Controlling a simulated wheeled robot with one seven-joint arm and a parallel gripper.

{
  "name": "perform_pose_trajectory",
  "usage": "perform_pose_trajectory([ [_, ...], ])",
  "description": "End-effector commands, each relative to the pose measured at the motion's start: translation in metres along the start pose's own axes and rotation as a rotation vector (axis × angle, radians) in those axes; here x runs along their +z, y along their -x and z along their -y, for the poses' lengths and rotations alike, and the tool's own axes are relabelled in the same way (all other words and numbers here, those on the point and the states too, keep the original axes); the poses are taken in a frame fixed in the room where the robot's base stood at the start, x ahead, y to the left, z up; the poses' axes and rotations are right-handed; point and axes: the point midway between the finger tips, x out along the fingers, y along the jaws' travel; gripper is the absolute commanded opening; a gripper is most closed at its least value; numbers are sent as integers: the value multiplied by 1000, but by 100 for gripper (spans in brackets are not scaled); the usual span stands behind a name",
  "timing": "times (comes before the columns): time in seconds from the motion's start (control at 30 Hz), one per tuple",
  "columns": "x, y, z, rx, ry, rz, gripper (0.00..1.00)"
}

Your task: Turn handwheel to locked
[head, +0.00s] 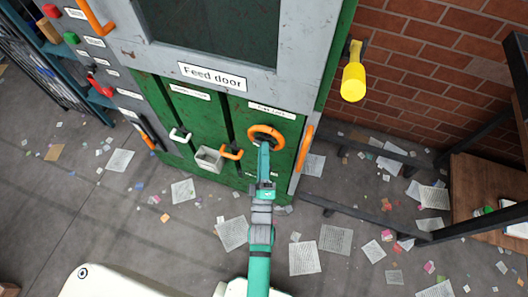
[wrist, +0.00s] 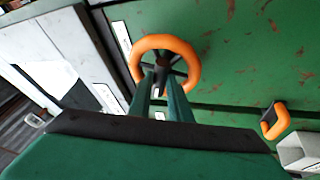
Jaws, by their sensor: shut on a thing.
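The handwheel (head: 266,134) has an orange rim and dark spokes. It is mounted on the green panel below the feed door, under a white label too small to read. In the wrist view the handwheel (wrist: 186,48) is just beyond my fingers. My gripper (head: 264,148) reaches up to the wheel from below. In the wrist view my gripper (wrist: 163,78) has its two green fingers converging at the wheel's dark centre, shut on the wheel's inner part. The fingertips hide some of the hub and the lower rim. I cannot tell the wheel's locked position from its look.
An orange handle (head: 232,153) and a grey open box (head: 208,159) sit left of the wheel. A vertical orange handle (head: 305,146) is close on its right. A yellow lever (head: 353,80) sticks out by the brick wall. Papers litter the floor.

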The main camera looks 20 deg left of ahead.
Motion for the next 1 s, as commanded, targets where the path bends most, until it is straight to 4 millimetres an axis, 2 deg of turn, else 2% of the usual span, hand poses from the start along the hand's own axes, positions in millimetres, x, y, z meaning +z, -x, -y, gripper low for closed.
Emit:
perform_pose_trajectory([
  [1.0, -6, -3, 6, 362, -864, 190, 0],
])
